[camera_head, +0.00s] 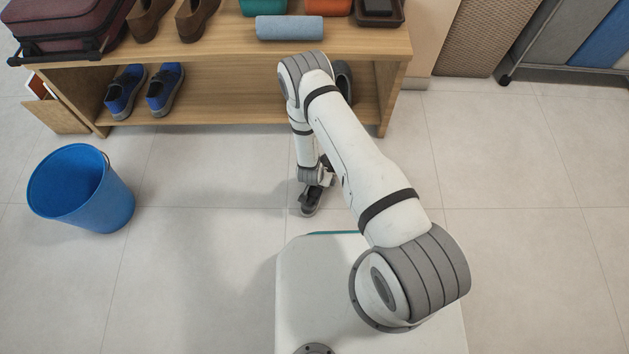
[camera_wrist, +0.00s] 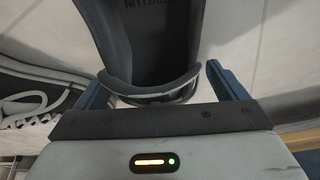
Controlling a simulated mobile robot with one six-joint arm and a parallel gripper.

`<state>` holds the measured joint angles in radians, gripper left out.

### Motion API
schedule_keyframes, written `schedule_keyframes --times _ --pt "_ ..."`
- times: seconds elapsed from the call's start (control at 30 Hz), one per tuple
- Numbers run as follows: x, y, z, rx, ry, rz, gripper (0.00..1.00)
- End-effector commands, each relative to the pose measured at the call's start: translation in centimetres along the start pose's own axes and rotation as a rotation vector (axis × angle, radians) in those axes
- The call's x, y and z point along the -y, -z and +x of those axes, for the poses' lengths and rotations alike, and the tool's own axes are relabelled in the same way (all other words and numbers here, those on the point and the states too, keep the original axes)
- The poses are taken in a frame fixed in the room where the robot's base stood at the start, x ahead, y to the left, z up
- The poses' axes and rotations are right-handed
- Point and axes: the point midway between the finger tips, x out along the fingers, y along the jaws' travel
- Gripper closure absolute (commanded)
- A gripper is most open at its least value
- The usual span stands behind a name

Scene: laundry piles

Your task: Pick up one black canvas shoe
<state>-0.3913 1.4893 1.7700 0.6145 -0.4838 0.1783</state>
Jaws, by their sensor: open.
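A black shoe (camera_head: 311,203) is on the tiled floor in front of the wooden shelf in the head view. My gripper (camera_head: 321,180) is low over it, and my arm hides part of the shoe. In the wrist view the black shoe (camera_wrist: 148,45) has its heel collar and dark insole between the two blue fingers of my gripper (camera_wrist: 158,82). The fingers are open, one on each side of the heel; I cannot tell whether they touch it. A second dark shoe with pale laces (camera_wrist: 30,108) is at the left of the wrist view.
The wooden shelf (camera_head: 225,85) stands behind my gripper, with blue shoes (camera_head: 164,88) on its lower board. A dark shoe (camera_head: 343,78) there is partly hidden by my arm. A blue bin (camera_head: 80,190) stands left. The floor at right is clear.

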Motion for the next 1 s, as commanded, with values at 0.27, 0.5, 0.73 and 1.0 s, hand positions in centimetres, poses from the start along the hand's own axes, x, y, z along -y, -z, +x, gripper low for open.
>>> schedule_keyframes --times 0.27,0.5,0.73,1.0 --pt "-0.04 0.04 -0.12 0.0 0.0 0.001 0.21" --pt "-0.06 0.04 -0.12 0.001 -0.001 0.001 0.41" --pt "-0.06 0.05 -0.12 0.0 -0.001 0.001 0.59" --pt "-0.05 0.1 -0.14 0.0 0.0 0.002 0.66"
